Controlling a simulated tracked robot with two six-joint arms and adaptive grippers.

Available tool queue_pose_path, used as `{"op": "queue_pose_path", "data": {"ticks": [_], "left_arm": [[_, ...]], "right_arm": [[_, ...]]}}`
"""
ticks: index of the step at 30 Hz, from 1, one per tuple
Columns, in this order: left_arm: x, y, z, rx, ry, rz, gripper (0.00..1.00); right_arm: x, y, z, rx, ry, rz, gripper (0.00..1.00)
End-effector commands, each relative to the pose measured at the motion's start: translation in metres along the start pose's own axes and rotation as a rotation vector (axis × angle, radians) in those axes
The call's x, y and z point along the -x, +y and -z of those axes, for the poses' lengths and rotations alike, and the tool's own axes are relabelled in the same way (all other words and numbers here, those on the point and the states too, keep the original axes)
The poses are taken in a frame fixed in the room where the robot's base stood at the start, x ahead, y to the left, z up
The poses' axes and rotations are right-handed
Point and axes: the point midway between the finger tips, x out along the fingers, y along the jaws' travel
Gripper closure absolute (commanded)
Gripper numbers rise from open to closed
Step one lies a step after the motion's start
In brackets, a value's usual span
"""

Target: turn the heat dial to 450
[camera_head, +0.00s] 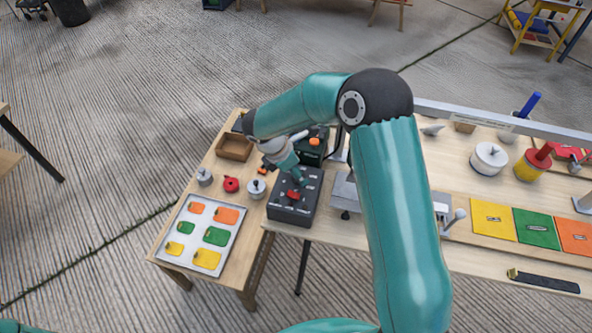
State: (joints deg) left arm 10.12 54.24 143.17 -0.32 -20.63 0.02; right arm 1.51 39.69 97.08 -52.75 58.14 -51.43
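The heat dial is a red knob (293,195) on the top of a black control box (296,213), near the middle of the view. Small pale marks surround the knob, too small to read, so its setting cannot be told. My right arm rises from the bottom right and bends over to the left. Its gripper (302,182) points down just above and behind the knob. The fingers are small and partly hidden by the wrist, so I cannot tell whether they are open or touching the knob. My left gripper is out of view.
A tray with coloured patches (203,235), a red pot (231,185) and a wooden box (234,148) are left of the control box. A dark green device (312,149) stands behind it. A grey metal vise-like tool (345,192) is close on its right.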

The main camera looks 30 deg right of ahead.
Motion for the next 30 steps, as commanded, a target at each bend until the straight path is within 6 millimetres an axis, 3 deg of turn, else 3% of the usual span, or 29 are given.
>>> {"op": "queue_pose_path", "data": {"ticks": [10,21,30], "left_arm": [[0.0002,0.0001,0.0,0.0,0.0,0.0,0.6],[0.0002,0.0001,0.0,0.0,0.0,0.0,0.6],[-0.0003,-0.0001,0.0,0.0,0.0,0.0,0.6]], "right_arm": [[-0.0045,-0.0001,-0.0002,-0.001,0.001,0.0,0.41],[-0.004,0.0001,-0.0002,-0.001,0.001,-0.001,1.0],[-0.0039,0.0008,-0.0002,-0.029,0.0,0.01,1.0]]}}
